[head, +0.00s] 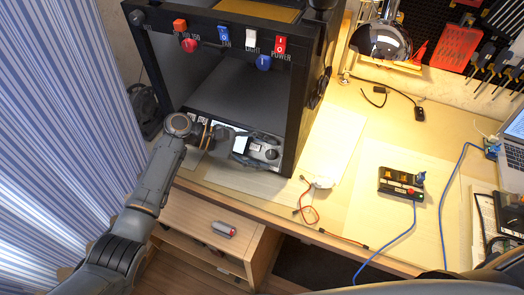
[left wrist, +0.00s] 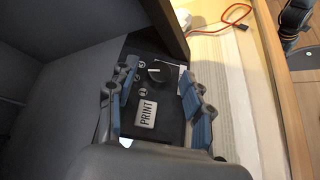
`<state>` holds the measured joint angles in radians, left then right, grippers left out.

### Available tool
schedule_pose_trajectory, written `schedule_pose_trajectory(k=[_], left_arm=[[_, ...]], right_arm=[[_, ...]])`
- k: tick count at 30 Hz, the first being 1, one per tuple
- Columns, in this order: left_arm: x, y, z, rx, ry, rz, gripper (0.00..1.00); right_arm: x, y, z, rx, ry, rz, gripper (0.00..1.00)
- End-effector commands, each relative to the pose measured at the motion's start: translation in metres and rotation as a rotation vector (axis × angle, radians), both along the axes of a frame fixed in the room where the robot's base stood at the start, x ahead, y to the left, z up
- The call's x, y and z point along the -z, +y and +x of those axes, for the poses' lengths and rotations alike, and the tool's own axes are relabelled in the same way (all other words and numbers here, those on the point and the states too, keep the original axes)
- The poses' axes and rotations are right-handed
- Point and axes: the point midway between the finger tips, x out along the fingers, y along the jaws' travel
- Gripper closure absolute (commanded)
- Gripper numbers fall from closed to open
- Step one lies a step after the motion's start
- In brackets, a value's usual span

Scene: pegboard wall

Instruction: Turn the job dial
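The job dial (left wrist: 158,72) is a black round knob with a pale pointer line, on the black front panel of the printer. A PRINT label (left wrist: 146,113) sits beside it in the left wrist view. My left gripper (left wrist: 160,92) is open, with its blue-padded fingers on either side of the panel area around the dial. I see no finger clearly touching the knob. In the head view my left gripper (head: 264,150) is at the lower front of the printer (head: 292,110) and hides the dial. My right gripper is not recognisable in either view.
The printer's upper bar has several coloured switches and knobs, among them a red POWER switch (head: 280,45). A red-and-black cable (head: 312,212) lies right of the printer. A black switch box (head: 400,187) stands farther right.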

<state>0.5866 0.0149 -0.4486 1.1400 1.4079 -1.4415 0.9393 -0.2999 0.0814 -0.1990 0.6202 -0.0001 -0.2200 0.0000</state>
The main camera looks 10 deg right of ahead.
Motion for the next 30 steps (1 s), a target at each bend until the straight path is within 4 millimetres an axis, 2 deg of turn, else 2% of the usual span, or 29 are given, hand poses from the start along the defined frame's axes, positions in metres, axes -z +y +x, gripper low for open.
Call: schedule_pose_trajectory(k=[5,8,15,21,30], left_arm=[[-0.002,0.005,0.002,-0.001,-0.001,0.0,0.5],[-0.007,0.017,0.005,-0.004,-0.002,0.001,0.5],[-0.027,0.063,0.015,-0.003,-0.003,0.002,0.5],[-0.04,0.094,0.021,-0.001,-0.001,0.001,0.5],[-0.047,0.109,0.024,0.0,0.0,0.0,0.5]], right_arm=[[0.0,0.002,-0.001,0.0,0.002,0.003,0.6],[0.0,0.002,-0.001,0.0,0.001,0.003,0.6],[0.0,0.002,0.0,0.0,0.0,0.002,0.6],[0.0,0.001,0.0,0.0,0.0,0.002,0.6],[0.0,0.001,0.0,0.0,0.0,0.002,0.6]])
